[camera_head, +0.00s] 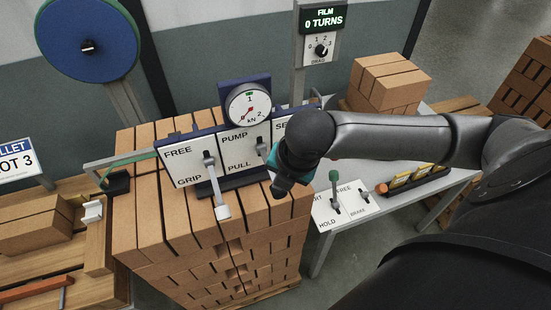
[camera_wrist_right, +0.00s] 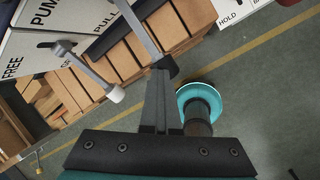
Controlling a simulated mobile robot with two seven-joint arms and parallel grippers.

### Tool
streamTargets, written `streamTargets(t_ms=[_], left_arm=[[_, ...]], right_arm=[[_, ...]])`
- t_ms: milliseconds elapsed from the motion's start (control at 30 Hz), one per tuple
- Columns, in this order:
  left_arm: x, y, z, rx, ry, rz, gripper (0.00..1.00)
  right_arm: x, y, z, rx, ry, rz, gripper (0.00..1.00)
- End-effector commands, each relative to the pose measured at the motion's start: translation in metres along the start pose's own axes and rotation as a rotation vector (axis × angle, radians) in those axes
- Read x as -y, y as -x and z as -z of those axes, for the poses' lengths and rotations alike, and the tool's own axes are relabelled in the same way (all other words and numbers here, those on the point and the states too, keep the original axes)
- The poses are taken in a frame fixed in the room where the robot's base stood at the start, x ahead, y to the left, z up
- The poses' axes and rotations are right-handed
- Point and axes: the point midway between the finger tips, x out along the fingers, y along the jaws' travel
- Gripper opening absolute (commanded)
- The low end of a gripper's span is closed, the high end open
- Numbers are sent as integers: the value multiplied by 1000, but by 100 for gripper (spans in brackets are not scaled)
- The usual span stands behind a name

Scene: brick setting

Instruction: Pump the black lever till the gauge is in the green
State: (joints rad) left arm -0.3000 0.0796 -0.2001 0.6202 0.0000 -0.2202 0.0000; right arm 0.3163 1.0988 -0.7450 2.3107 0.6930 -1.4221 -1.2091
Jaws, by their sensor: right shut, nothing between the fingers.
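The round gauge (camera_head: 249,104) stands on top of the panel box in the head view. Its red needle seems to point to the lower left, away from a small green mark near the top. The PUMP/PULL panel (camera_head: 236,140) is below it, its lever (camera_head: 262,149) partly hidden by my right arm. In the wrist view this lever shows as a grey bar with a black end (camera_wrist_right: 170,68). My right gripper (camera_head: 279,190) is shut and empty. Its fingertips (camera_wrist_right: 160,76) are close to the black end; I cannot tell whether they touch. My left gripper is out of view.
A white-ended lever (camera_head: 222,211) sticks out at the FREE/GRIP panel left of the pump lever. A brick stack (camera_head: 180,222) carries the panel box. A side table (camera_head: 400,192) on the right holds a BRAKE panel (camera_head: 340,205) with levers.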

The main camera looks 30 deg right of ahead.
Motion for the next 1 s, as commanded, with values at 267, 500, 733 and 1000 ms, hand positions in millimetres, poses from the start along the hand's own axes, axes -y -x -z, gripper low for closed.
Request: streamTargets(t_ms=[267, 500, 733, 1000], left_arm=[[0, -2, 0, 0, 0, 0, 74], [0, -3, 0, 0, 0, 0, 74], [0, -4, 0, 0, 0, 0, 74], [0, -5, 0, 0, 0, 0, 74]], right_arm=[[5, -4, 4, -6, 1, 10, 0], [6, -6, 6, -7, 0, 10, 0], [8, -8, 7, -7, 0, 10, 0], [9, -10, 9, -6, 0, 9, 0]])
